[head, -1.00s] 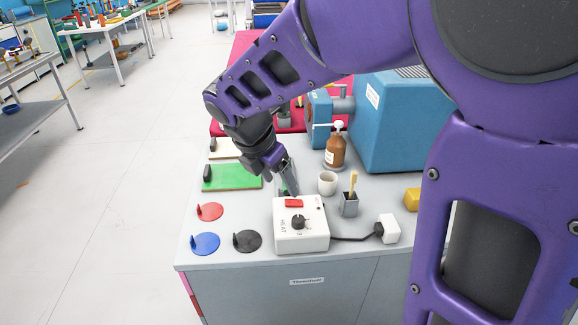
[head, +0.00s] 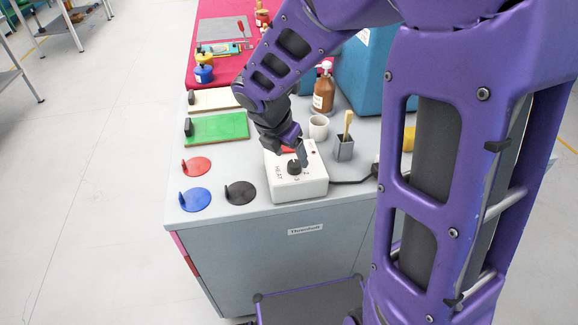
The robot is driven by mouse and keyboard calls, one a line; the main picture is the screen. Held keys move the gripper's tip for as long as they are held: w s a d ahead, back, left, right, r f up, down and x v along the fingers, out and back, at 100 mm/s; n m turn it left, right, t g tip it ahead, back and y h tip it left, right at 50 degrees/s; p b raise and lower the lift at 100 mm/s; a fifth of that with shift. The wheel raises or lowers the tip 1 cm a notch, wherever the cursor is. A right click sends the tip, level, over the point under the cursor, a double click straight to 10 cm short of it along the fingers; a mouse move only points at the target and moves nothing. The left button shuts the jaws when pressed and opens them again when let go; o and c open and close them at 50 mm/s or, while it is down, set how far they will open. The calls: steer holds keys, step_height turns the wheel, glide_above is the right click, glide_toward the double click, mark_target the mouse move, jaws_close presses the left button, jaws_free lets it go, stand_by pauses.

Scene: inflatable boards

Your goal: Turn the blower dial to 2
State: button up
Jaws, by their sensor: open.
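A white control box (head: 310,188) marked HEAT sits near the front edge of the grey cabinet top. It has a black dial (head: 294,168) on its upper face and a red switch (head: 287,150) behind the dial, partly hidden by my gripper. I cannot read any dial numbers or the pointer's setting. My gripper (head: 301,161) is open and points down over the box, its fingertips close to the dial. I cannot tell whether they touch it. The large blue machine (head: 362,75) stands at the back right, partly hidden by my arm.
A white cup (head: 319,127), a brush holder (head: 344,148) and a brown bottle (head: 323,94) stand behind the box. Red (head: 197,167), blue (head: 195,200) and black (head: 241,193) discs lie to its left. A cable runs right from the box.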

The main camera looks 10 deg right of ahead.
mark_target(294, 163)
steer(key=shift+b+x, duration=1.15)
steer(key=shift+x, duration=0.7)
jaws_close()
